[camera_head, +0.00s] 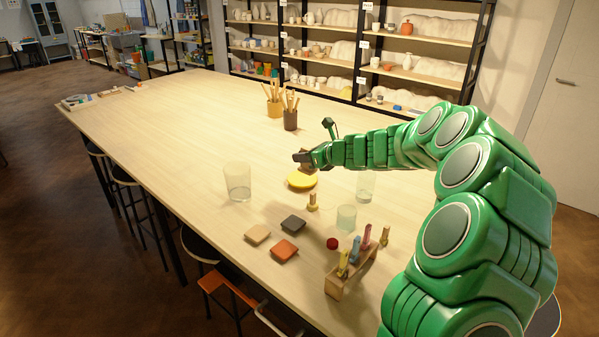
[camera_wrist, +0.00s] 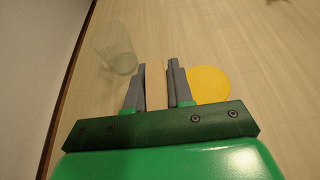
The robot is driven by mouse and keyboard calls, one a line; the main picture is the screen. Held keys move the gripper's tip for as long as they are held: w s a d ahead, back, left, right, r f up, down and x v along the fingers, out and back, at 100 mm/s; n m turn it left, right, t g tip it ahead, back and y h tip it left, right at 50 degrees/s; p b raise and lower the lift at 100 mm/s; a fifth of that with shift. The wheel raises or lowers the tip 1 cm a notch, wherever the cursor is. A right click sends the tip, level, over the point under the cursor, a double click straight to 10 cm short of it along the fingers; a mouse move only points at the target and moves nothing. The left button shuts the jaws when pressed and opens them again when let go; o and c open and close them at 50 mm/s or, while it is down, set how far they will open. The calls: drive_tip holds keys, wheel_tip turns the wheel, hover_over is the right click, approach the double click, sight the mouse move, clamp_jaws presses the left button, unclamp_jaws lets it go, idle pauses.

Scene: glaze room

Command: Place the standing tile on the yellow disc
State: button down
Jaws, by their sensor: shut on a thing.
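My gripper (camera_head: 303,158) is over the table near the far edge of the yellow disc (camera_head: 302,181). It is shut on the standing tile, a small brownish piece at the fingers that is mostly hidden in the head view. The disc's visible top is bare. I cannot tell the tile's height above the table.
A clear glass (camera_head: 238,183) stands left of the disc, and another glass (camera_head: 366,186) to the right. Flat tiles, beige (camera_head: 257,234), dark (camera_head: 293,224) and orange (camera_head: 284,250), lie nearer. A wooden rack (camera_head: 350,273) and a small peg (camera_head: 313,202) stand nearby. Brush cups (camera_head: 290,119) stand behind.

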drive_tip(key=shift+w+a+f, duration=0.15)
drive_tip(key=shift+w+f, duration=1.6)
drive_tip(key=shift+w, duration=0.15)
drive_tip(key=shift+w+a+f, duration=0.15)
drive_tip(key=shift+w+f, duration=1.55)
drive_tip(key=shift+w, duration=0.15)
drive_tip(key=shift+w+f, duration=0.1)
drive_tip(key=shift+f, duration=1.5)
drive_tip(key=shift+f, duration=0.15)
drive_tip(key=c, duration=1)
unclamp_jaws()
